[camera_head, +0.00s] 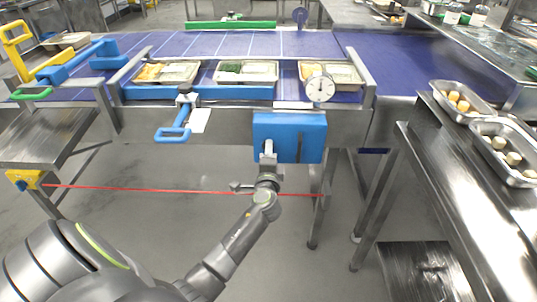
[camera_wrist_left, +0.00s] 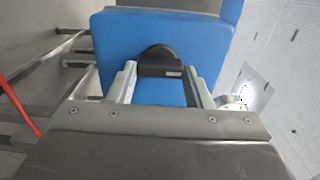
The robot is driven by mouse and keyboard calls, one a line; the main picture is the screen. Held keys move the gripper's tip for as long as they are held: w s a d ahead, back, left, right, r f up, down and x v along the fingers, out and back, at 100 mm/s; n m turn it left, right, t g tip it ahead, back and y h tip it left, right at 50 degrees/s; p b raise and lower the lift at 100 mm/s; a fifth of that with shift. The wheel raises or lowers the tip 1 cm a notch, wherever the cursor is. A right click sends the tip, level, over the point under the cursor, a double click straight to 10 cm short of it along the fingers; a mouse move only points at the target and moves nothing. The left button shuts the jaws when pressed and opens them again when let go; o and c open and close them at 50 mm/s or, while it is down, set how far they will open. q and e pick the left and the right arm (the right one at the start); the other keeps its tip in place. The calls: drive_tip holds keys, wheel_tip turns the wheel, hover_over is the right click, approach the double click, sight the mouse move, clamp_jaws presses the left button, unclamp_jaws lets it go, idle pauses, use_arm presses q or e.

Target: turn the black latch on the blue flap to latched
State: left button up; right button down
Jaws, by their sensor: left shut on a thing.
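The blue flap (camera_head: 305,140) hangs on the front side of the conveyor frame, below a round white dial. It fills the upper middle of the left wrist view (camera_wrist_left: 118,40). The black latch (camera_wrist_left: 160,62) is on the flap's face in the left wrist view, a dark bar with a rounded base. My left gripper (camera_head: 268,149) is at the flap's left part and hides the latch in the head view. In the left wrist view its two fingers are on either side of the latch bar, shut on it. My right gripper is not in view.
A red cord (camera_head: 150,189) runs across below the flap, from a yellow box (camera_head: 24,180), passing by my left wrist. A blue handle (camera_head: 173,134) sticks out left of the flap. A steel table (camera_head: 460,190) with trays stands at the right. The floor below is open.

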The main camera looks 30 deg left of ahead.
use_arm(q)
drive_tip(key=o, duration=0.9)
drive_tip(key=shift+o, duration=0.4)
drive_tip(key=shift+d, duration=0.1)
drive_tip(key=v, duration=1.2)
